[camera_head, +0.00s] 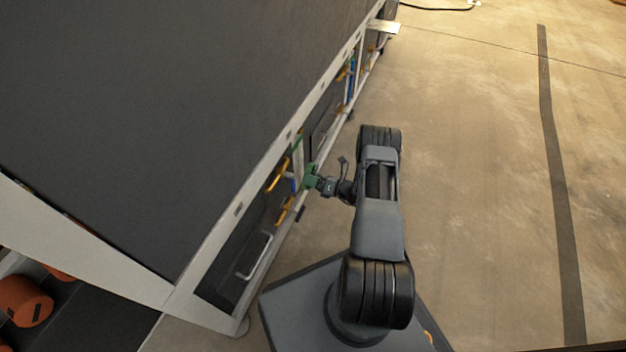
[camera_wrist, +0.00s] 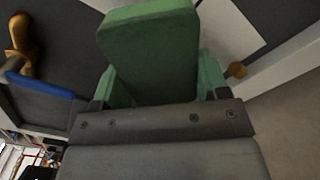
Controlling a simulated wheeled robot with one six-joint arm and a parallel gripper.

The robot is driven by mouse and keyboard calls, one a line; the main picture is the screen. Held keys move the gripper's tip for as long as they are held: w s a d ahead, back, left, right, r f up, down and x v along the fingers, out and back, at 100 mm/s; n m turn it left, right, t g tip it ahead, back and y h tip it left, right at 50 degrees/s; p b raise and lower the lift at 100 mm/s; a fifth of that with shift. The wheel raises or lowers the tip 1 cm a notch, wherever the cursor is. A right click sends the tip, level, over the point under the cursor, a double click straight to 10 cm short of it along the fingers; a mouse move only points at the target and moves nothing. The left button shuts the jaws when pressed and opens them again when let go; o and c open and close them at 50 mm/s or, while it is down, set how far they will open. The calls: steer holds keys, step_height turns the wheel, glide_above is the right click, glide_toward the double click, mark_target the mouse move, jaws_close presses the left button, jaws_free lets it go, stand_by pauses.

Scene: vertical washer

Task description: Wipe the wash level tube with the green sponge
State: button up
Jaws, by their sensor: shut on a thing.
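My gripper (camera_head: 312,180) is shut on the green sponge (camera_wrist: 150,50) at the side of the washer frame. The sponge shows as a small green patch in the head view (camera_head: 309,177), close against the frame's open side. In the wrist view it stands up between the two green fingers and fills the upper middle. A pale panel (camera_wrist: 228,28) shows behind the sponge. I cannot tell which part is the wash level tube, or whether the sponge touches it.
The washer's dark top (camera_head: 170,100) with its white frame edge (camera_head: 262,172) fills the left. Yellow handles (camera_head: 277,175) and a white handle (camera_head: 254,256) sit along its side. An orange cylinder (camera_head: 24,300) is at the lower left. The concrete floor (camera_head: 470,180) to the right is clear.

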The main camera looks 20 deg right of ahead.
mark_target(316, 174)
steer(key=shift+x, duration=0.9)
steer(key=d+b, duration=0.1)
steer(key=w+d+b, duration=0.1)
steer(key=shift+w+f+b, duration=0.15)
steer(key=shift+w+b, duration=0.15)
steer(key=shift+w, duration=0.05)
steer(key=shift+w+d+b, duration=0.35)
steer(key=shift+w+d, duration=0.1)
steer(key=shift+d, duration=0.05)
steer(key=shift+w, duration=0.1)
steer(key=shift+s+a+r+p, duration=0.25)
steer(key=shift+s+a+p, duration=0.2)
steer(key=shift+a, duration=0.2)
steer(key=shift+s+a+f+p, duration=0.1)
steer(key=shift+s+a+p, duration=0.15)
steer(key=shift+s+a, duration=0.3)
steer(key=shift+s+a+f+p, duration=0.1)
steer(key=shift+s+a+p, duration=0.15)
steer(key=shift+a, duration=0.4)
steer(key=shift+c, duration=0.3)
steer(key=shift+s, duration=0.1)
